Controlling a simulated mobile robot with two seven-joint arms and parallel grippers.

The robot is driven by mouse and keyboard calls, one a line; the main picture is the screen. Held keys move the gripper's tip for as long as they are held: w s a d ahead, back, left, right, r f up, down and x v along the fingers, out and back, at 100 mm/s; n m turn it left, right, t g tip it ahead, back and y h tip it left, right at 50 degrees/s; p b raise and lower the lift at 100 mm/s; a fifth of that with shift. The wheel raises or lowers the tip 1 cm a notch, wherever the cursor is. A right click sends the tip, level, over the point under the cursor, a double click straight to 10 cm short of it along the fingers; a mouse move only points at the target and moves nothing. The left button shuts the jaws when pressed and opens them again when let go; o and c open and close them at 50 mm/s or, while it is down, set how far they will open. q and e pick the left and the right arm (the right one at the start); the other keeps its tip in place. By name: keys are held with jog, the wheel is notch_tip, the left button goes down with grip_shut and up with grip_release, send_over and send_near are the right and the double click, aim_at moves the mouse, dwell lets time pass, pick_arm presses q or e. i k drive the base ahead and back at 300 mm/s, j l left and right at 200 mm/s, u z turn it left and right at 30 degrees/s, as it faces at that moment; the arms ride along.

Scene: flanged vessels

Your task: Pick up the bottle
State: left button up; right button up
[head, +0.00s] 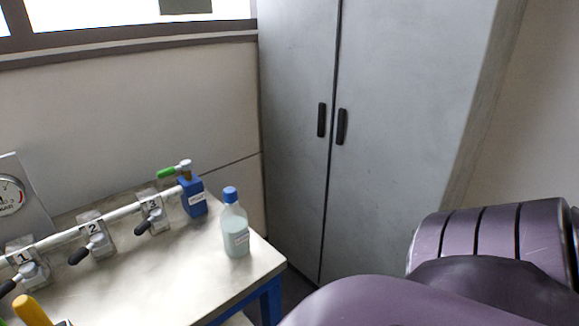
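The bottle (235,229) is clear with a blue cap and a white label, and holds a pale liquid. It stands upright near the right end of the metal-topped table (178,272), to the right of a blue valve block. Nothing is touching it from my side. Purple arm parts of mine fill the lower right of the head view, but neither my left nor my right gripper shows.
A pipe with numbered valves (95,238) and a blue block (193,196) with a green-handled valve run along the table's back. A gauge (10,194) is at the left. A yellow handle (31,311) is front left. A grey cabinet (385,130) stands behind, right.

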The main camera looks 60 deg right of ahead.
aim_at(233, 220)
jog(key=z, duration=1.35)
jog(key=k+j+u, duration=0.15)
jog(key=j, duration=0.2)
jog(key=k+j+u, duration=0.2)
jog(key=j, duration=0.15)
jog(key=k+j+u, duration=0.15)
jog(key=j, duration=0.2)
jog(key=k+j+u, duration=0.15)
jog(key=j, duration=0.25)
jog(key=i+l, duration=0.15)
jog(key=l, duration=0.2)
jog(key=i+l, duration=0.15)
jog(key=l, duration=0.15)
